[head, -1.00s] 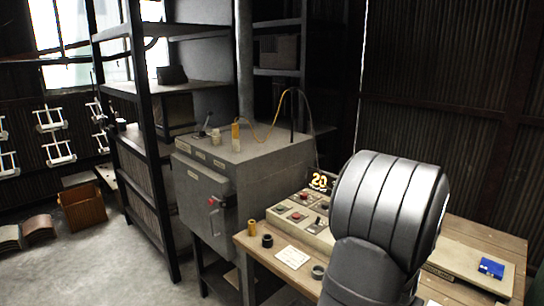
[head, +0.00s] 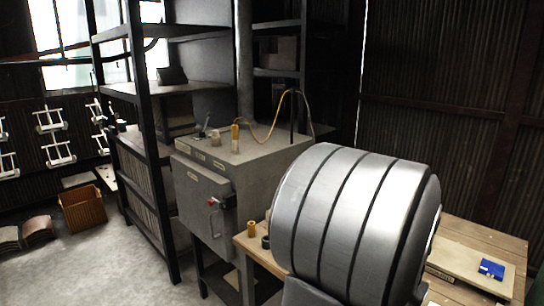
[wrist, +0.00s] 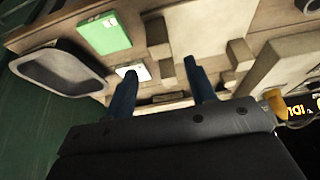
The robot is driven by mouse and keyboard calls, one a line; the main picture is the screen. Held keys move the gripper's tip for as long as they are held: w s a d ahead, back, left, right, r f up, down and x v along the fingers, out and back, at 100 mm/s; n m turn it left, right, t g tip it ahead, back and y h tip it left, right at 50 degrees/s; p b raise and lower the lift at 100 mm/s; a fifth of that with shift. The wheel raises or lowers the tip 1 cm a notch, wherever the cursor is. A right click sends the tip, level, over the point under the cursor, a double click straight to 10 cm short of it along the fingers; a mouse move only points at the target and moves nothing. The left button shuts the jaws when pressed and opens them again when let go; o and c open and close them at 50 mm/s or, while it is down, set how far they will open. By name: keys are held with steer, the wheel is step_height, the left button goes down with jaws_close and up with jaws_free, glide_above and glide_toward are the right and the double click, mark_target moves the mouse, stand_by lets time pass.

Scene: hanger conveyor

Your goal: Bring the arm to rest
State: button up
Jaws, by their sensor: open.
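My gripper (wrist: 164,92) shows in the wrist view with its two dark blue fingers spread apart. The space between the fingers is empty, and the wooden bench (wrist: 195,25) lies beyond them. In the head view my grey, ribbed arm link fills the lower right and hides the middle of the bench. My gripper itself does not show in the head view.
In the wrist view, a grey tray (wrist: 60,70), a green box (wrist: 104,33) and wooden blocks (wrist: 240,53) lie on the bench. In the head view, a grey cabinet (head: 235,180) stands left of the bench. A blue object (head: 491,268) lies at right. An orange crate (head: 82,208) stands on the floor.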

steer(key=x, duration=1)
steer(key=shift+s, duration=0.1)
step_height(320, 180, up, 5)
steer(key=shift+f, duration=0.2)
steer(key=s+d+r, duration=0.4)
steer(key=s+r, duration=0.3)
steer(key=s, duration=0.4)
steer(key=w+d+f, duration=0.1)
steer(key=w+d, duration=1.4)
steer(key=w, duration=0.2)
steer(key=shift+w+d+f, duration=0.35)
steer(key=shift+d+f, duration=0.05)
